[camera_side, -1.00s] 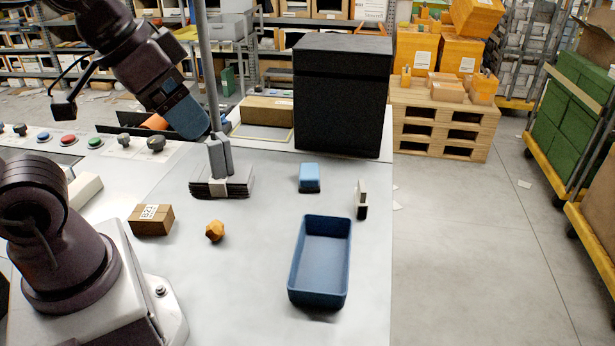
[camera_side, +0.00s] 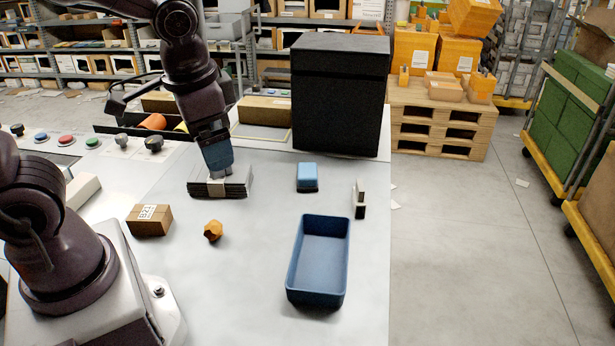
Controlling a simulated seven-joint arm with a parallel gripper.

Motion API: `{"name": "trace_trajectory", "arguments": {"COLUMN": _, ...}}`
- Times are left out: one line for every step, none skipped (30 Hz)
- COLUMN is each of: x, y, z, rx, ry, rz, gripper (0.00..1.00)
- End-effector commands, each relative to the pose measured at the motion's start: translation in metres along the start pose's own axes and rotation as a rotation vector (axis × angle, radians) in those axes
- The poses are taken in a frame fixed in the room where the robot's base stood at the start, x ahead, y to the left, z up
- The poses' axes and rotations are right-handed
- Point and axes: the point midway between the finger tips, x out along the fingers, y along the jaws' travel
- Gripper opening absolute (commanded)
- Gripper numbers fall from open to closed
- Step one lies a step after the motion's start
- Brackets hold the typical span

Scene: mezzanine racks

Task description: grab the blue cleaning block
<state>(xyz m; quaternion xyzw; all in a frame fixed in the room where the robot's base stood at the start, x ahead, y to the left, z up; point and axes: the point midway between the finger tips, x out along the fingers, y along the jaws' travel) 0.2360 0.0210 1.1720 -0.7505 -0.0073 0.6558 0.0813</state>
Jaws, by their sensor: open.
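The blue cleaning block (camera_side: 307,172) is a small light-blue block with a darker lower part. It sits on the grey table, in front of the black box and behind the blue tray. My gripper (camera_side: 218,176) points down over the banded stack of dark sheets (camera_side: 236,188), well to the left of the block. It is open, with no blue block between its fingers. The fingertips are small and partly blurred against the stack, so I cannot tell whether they touch it.
An empty blue tray (camera_side: 318,219) stands in front of the block. A small black-and-white upright item (camera_side: 359,198) is to its right. An orange lump (camera_side: 213,231) and a brown carton (camera_side: 149,219) lie front left. A large black box (camera_side: 339,95) stands behind.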

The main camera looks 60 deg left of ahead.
Motion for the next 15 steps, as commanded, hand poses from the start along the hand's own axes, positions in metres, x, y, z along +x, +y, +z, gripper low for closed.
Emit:
{"name": "trace_trajectory", "arguments": {"x": 0.014, "y": -0.007, "z": -0.007, "rx": 0.048, "ry": -0.061, "rz": -0.039, "gripper": 0.92}}
{"name": "trace_trajectory", "arguments": {"x": 0.022, "y": -0.012, "z": -0.011, "rx": 0.079, "ry": -0.091, "rz": -0.065, "gripper": 0.92}}
{"name": "trace_trajectory", "arguments": {"x": 0.032, "y": -0.019, "z": -0.015, "rx": 0.124, "ry": -0.131, "rz": -0.101, "gripper": 0.92}}
{"name": "trace_trajectory", "arguments": {"x": 0.040, "y": -0.024, "z": -0.020, "rx": 0.161, "ry": -0.160, "rz": -0.129, "gripper": 0.92}}
{"name": "trace_trajectory", "arguments": {"x": 0.048, "y": -0.029, "z": -0.024, "rx": 0.199, "ry": -0.189, "rz": -0.156, "gripper": 0.92}}
{"name": "trace_trajectory", "arguments": {"x": 0.059, "y": -0.037, "z": -0.029, "rx": 0.255, "ry": -0.227, "rz": -0.194, "gripper": 0.92}}
{"name": "trace_trajectory", "arguments": {"x": 0.067, "y": -0.043, "z": -0.034, "rx": 0.297, "ry": -0.254, "rz": -0.223, "gripper": 0.92}}
{"name": "trace_trajectory", "arguments": {"x": 0.075, "y": -0.048, "z": -0.038, "rx": 0.343, "ry": -0.283, "rz": -0.252, "gripper": 0.92}}
{"name": "trace_trajectory", "arguments": {"x": 0.087, "y": -0.056, "z": -0.044, "rx": 0.405, "ry": -0.320, "rz": -0.290, "gripper": 0.92}}
{"name": "trace_trajectory", "arguments": {"x": 0.095, "y": -0.062, "z": -0.049, "rx": 0.454, "ry": -0.346, "rz": -0.319, "gripper": 0.92}}
{"name": "trace_trajectory", "arguments": {"x": 0.104, "y": -0.067, "z": -0.053, "rx": 0.507, "ry": -0.373, "rz": -0.347, "gripper": 0.92}}
{"name": "trace_trajectory", "arguments": {"x": 0.117, "y": -0.074, "z": -0.060, "rx": 0.580, "ry": -0.408, "rz": -0.386, "gripper": 0.92}}
{"name": "trace_trajectory", "arguments": {"x": 0.126, "y": -0.080, "z": -0.065, "rx": 0.636, "ry": -0.433, "rz": -0.415, "gripper": 0.92}}
{"name": "trace_trajectory", "arguments": {"x": 0.136, "y": -0.085, "z": -0.071, "rx": 0.694, "ry": -0.458, "rz": -0.444, "gripper": 0.92}}
{"name": "trace_trajectory", "arguments": {"x": 0.148, "y": -0.092, "z": -0.078, "rx": 0.777, "ry": -0.491, "rz": -0.482, "gripper": 0.92}}
